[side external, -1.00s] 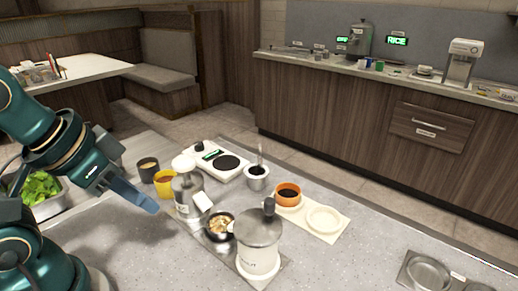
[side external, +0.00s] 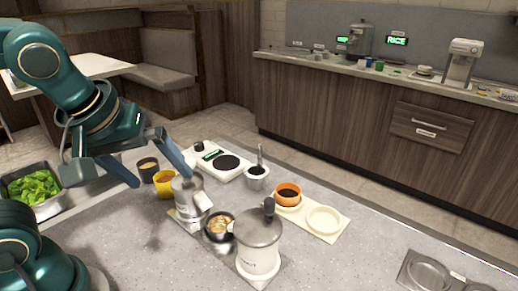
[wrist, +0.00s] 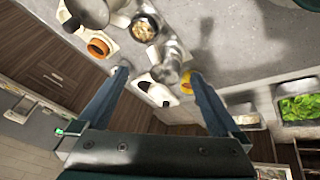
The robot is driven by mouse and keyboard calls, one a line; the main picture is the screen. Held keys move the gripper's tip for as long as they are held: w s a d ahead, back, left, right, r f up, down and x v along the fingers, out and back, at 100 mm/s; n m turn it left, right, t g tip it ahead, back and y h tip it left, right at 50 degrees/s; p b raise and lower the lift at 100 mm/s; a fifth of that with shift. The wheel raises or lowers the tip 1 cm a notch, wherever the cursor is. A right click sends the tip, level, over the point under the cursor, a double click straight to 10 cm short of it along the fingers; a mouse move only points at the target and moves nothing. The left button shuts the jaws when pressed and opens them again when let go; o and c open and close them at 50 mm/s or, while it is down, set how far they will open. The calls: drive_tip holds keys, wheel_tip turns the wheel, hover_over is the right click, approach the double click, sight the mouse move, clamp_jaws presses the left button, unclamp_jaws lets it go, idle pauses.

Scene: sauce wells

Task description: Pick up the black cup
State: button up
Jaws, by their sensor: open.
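The black cup (side external: 148,170) stands on the counter at the left in the side view, behind and left of the yellow cup (side external: 165,187); its content looks brownish. I cannot make out the black cup in the wrist view, where the yellow cup (wrist: 187,86) shows near the right finger. My gripper (side external: 163,178) is open and empty, its two fingers spread wide above the counter near the cups. In the wrist view my gripper (wrist: 158,73) has a grey metal canister (wrist: 168,70) between its fingertips.
A metal canister (side external: 186,202), a black bowl with food (side external: 218,228) and a large lidded pot (side external: 258,250) stand right of the cups. A scale (side external: 222,158) lies behind. An orange bowl (side external: 288,192) stands farther right. A pan of greens (side external: 35,189) is left. The front counter is clear.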

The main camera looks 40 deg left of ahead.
drive_tip(key=w+d+f+n+g+y, duration=0.1)
drive_tip(key=w+f+n+g+y, duration=0.15)
drive_tip(key=w+n, duration=0.35)
drive_tip(key=m, duration=0.1)
approach(219, 228)
drive_tip(key=shift+w+d+g+y, duration=0.1)
drive_tip(key=shift+w+g+y, duration=0.2)
drive_tip(key=shift+w, duration=0.25)
drive_tip(key=shift+f+m, duration=0.3)
drive_tip(key=shift+f, duration=0.25)
drive_tip(key=shift+x, duration=2.15)
drive_tip(key=shift+s, duration=0.15)
